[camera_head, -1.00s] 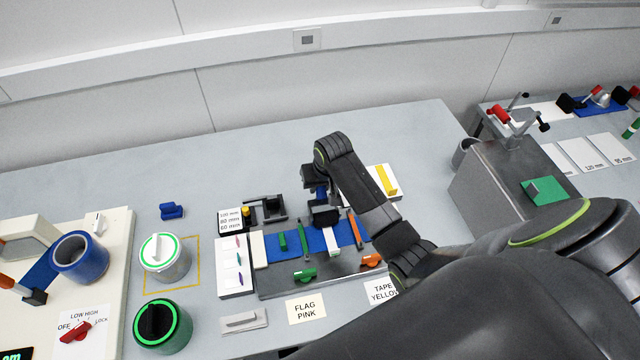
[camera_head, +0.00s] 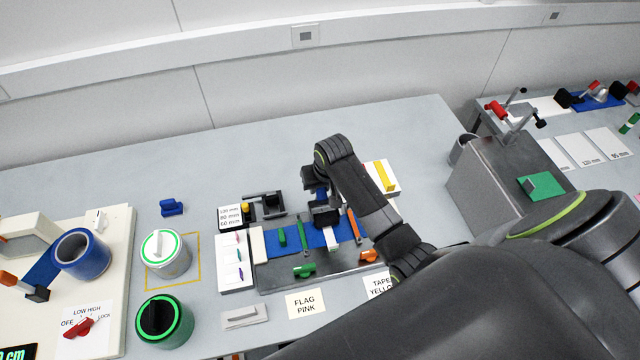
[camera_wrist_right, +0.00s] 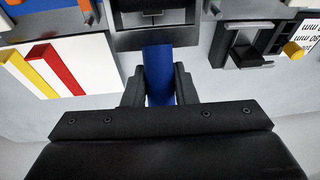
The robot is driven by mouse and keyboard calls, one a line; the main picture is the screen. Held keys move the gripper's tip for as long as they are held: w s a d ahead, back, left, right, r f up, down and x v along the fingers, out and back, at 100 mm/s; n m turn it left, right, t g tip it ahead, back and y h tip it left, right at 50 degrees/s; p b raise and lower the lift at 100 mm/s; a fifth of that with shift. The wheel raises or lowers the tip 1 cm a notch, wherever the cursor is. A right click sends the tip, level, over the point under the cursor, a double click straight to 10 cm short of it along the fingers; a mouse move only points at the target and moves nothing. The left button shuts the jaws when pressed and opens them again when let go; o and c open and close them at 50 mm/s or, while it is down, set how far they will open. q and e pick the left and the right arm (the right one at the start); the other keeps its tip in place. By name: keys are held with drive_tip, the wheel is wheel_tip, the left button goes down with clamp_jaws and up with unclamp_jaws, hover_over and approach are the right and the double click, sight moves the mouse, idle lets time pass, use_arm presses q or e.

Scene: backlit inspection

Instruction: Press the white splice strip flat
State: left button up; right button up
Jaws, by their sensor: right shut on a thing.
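The white splice strip (camera_head: 332,239) lies across the blue band on the grey fixture (camera_head: 310,272), in the head view. A dark block (camera_head: 326,215) stands at its far end and hides part of it. My right gripper (camera_head: 316,184) is just behind this block, partly hidden by its own arm. In the right wrist view my right gripper (camera_wrist_right: 158,88) is shut on a blue handle (camera_wrist_right: 158,65), which leads to a grey-black body (camera_wrist_right: 155,38). My left gripper is in neither view.
Green (camera_head: 304,270) and orange (camera_head: 369,256) levers sit on the fixture's near side. A black bracket (camera_head: 264,207) stands at its far left. A white block with a yellow bar (camera_head: 383,175) lies right of my arm. A grey box (camera_head: 500,195) stands farther right.

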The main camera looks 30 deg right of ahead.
sight(323, 199)
drive_tip(key=shift+s+a, duration=0.1)
drive_tip(key=shift+s, duration=0.3)
drive_tip(key=shift+s, duration=0.25)
drive_tip(key=shift+s+a, duration=0.15)
drive_tip(key=shift+s, duration=0.15)
drive_tip(key=shift+s, duration=0.15)
idle(0.5)
drive_tip(key=shift+s+a, duration=0.15)
drive_tip(key=shift+s, duration=0.3)
drive_tip(key=shift+s, duration=0.2)
drive_tip(key=shift+s+a, duration=0.15)
drive_tip(key=shift+s, duration=0.2)
drive_tip(key=shift+s, duration=0.25)
idle(0.4)
drive_tip(key=shift+s+a, duration=0.15)
drive_tip(key=shift+s, duration=0.25)
